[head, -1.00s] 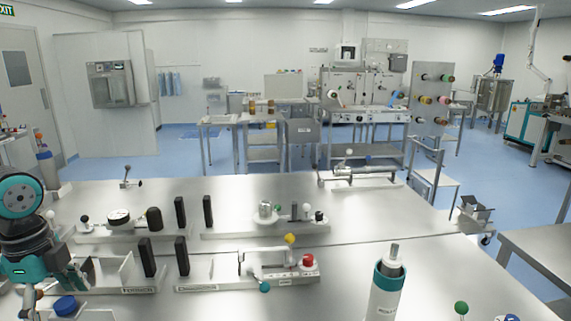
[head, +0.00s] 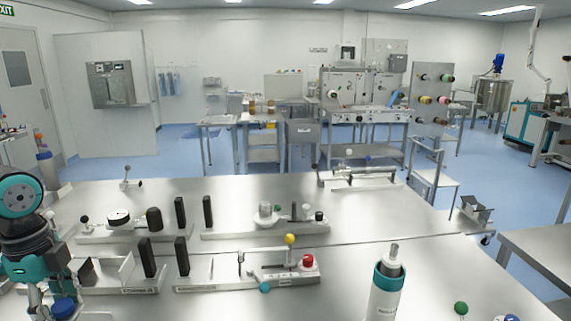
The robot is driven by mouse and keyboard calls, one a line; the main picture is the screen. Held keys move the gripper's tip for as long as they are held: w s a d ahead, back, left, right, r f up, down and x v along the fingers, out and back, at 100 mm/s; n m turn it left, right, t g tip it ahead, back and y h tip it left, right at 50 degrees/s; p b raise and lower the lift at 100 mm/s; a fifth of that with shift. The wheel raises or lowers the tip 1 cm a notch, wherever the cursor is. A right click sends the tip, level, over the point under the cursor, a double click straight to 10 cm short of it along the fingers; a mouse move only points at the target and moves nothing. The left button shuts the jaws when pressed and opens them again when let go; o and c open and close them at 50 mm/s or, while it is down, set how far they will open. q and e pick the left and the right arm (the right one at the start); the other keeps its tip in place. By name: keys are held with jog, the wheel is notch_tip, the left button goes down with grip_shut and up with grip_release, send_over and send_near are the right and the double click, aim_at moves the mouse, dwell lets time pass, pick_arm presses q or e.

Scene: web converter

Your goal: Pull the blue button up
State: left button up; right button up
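A round blue button (head: 63,309) is at the lower left of the head view, near the bottom edge. My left gripper (head: 48,298) hangs from the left arm right at the button, just above and to its left. Its fingers overlap the button's edge in the picture, and I cannot tell whether they touch it or how far they are open. A second blue knob (head: 512,317) is partly cut off at the bottom right. I see no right gripper.
Grey fixtures with black uprights (head: 147,258) stand close to the right of the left gripper. A red button (head: 307,262), a yellow ball (head: 290,239) and a white cylinder with a teal band (head: 386,292) are further right.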

aim_at(56, 306)
pick_arm(q)
jog(key=shift+r+p, duration=0.4)
jog(key=shift+r, duration=0.75)
dwell(0.8)
jog(key=o, duration=1.9)
jog(key=shift+c, duration=0.2)
jog(key=shift+s+r, duration=0.1)
jog(key=shift+r+p, duration=1.05)
jog(key=shift+r, duration=1.8)
